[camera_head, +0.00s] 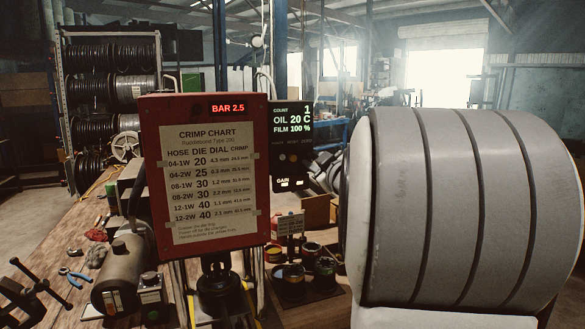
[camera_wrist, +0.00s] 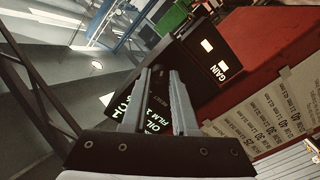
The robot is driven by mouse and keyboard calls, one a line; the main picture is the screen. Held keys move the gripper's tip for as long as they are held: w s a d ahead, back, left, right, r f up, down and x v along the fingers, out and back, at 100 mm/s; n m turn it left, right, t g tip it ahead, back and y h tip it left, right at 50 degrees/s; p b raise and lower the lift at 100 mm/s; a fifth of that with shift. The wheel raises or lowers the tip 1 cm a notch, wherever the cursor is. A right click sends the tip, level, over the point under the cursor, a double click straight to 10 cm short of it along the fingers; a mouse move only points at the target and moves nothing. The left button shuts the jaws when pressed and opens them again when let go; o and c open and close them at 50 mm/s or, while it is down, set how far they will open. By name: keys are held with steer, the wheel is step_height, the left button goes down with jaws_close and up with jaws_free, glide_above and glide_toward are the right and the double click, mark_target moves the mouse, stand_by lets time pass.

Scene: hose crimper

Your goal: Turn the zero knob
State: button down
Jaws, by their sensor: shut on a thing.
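A black control panel (camera_head: 292,142) stands right of the red crimp chart in the head view. Its screen reads COUNT 1, OIL 20 C and FILM 100 %, with small dark controls and GAIN lettering below. In the wrist view, the panel (camera_wrist: 195,90) lies ahead of my gripper (camera_wrist: 161,72). The two grey fingers reach its face between the screen text and the GAIN label. They are shut on a dark knob there, which I take as the zero knob; its outline is hardly visible. RESET lettering shows between the fingers. My gripper is not visible in the head view.
The red board with the crimp chart (camera_head: 206,170) stands beside the panel, its display reading BAR 2.5. A workbench (camera_head: 50,245) at left holds pliers (camera_head: 76,277) and a motor-like cylinder (camera_head: 122,270). My large grey arm part fills the right of the head view.

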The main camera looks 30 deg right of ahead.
steer(key=shift+r+n, duration=0.1)
steer(key=shift+n, duration=0.2)
steer(key=c, duration=1)
jaws_free()
